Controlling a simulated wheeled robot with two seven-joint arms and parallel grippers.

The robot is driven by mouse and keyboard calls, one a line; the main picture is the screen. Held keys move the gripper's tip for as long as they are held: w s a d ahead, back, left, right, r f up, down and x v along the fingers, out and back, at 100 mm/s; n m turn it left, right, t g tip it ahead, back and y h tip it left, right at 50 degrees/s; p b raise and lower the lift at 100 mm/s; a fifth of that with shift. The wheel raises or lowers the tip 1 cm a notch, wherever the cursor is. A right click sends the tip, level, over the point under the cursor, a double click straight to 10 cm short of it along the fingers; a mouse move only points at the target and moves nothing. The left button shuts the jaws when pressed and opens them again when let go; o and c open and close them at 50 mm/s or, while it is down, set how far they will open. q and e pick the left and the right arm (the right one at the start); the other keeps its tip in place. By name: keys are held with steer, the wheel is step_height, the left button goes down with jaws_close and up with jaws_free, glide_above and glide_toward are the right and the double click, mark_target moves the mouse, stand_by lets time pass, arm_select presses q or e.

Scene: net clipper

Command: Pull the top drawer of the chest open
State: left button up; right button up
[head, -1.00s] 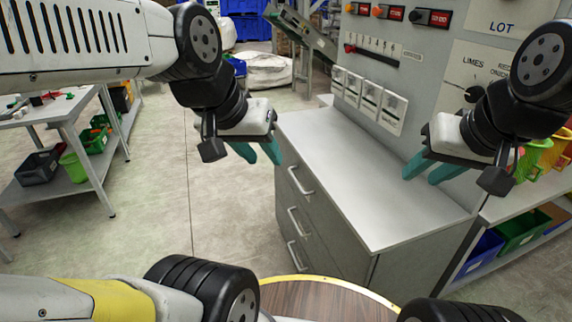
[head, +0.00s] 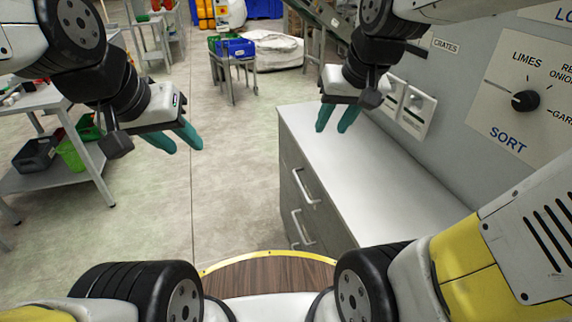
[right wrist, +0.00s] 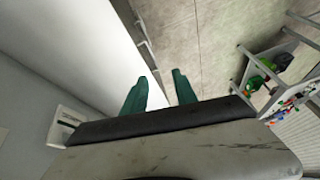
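The grey chest (head: 345,228) with a pale flat top (head: 365,165) stands right of centre in the head view. Its top drawer (head: 298,173) looks shut and has a silver bar handle (head: 305,187). My right gripper (head: 336,129) is open and empty above the far part of the chest top, apart from the handle. In the right wrist view its two teal fingers (right wrist: 160,80) are spread, with the chest's drawer side and a handle (right wrist: 147,48) beyond them. My left gripper (head: 186,149) is open and empty over the floor, left of the chest.
A second handle (head: 302,227) shows below the top one. A grey panel with a black knob (head: 526,101) rises behind the chest's right side. A workbench with bins (head: 75,155) stands at the left. The floor (head: 235,190) between bench and chest is clear.

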steer(key=w+a+f, duration=0.1)
steer(key=w+f, duration=0.2)
steer(key=w, duration=0.3)
steer(key=n+g+h, duration=0.2)
steer(key=g+h, duration=0.2)
glide_above(302, 188)
steer(key=a, duration=0.2)
step_height(302, 188, down, 26)
steer(key=f, duration=0.2)
steer(key=d+f, duration=0.1)
steer(key=f, duration=0.4)
steer(key=shift+d+f, duration=0.2)
steer(key=shift+d, duration=0.15)
jaws_close()
